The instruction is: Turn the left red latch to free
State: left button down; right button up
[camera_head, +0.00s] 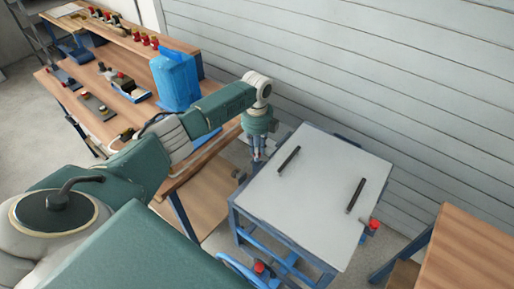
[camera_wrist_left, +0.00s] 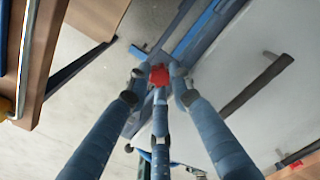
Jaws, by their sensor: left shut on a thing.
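The left red latch (camera_wrist_left: 159,75) shows as a red knob in the left wrist view, at the corner of the blue-framed table. My left gripper (camera_wrist_left: 158,72) has its blue-grey fingers closed around this knob. In the head view my left gripper (camera_head: 258,157) points down at the left corner of the white-topped table (camera_head: 315,185), and the knob is hidden by the fingers. How far the latch is turned cannot be told. My right gripper is not in view.
Two dark bars (camera_head: 289,159) (camera_head: 356,195) lie on the white top. Other red knobs sit at the table's right corner (camera_head: 374,224) and front (camera_head: 260,267). A wooden bench (camera_head: 115,80) with a blue bin (camera_head: 177,80) stands left, and a slatted wall (camera_head: 370,70) behind.

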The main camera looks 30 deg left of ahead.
pick_arm(q)
jog(key=n+p, duration=0.1)
jog(key=n, duration=0.2)
jog(key=shift+r+n+p, duration=0.15)
jog(key=shift+n+p, duration=0.2)
jog(key=shift+n, duration=0.05)
jog(key=n+p, duration=0.1)
jog(key=n, duration=0.2)
jog(key=shift+n, duration=0.3)
jog(key=n+p, duration=0.1)
jog(key=n, duration=0.2)
jog(key=shift+p, duration=0.4)
jog(key=shift+n+p, duration=0.4)
jog(key=shift+n, duration=1.1)
jog(key=c, duration=1.5)
grip_release()
jog(key=shift+c, duration=0.2)
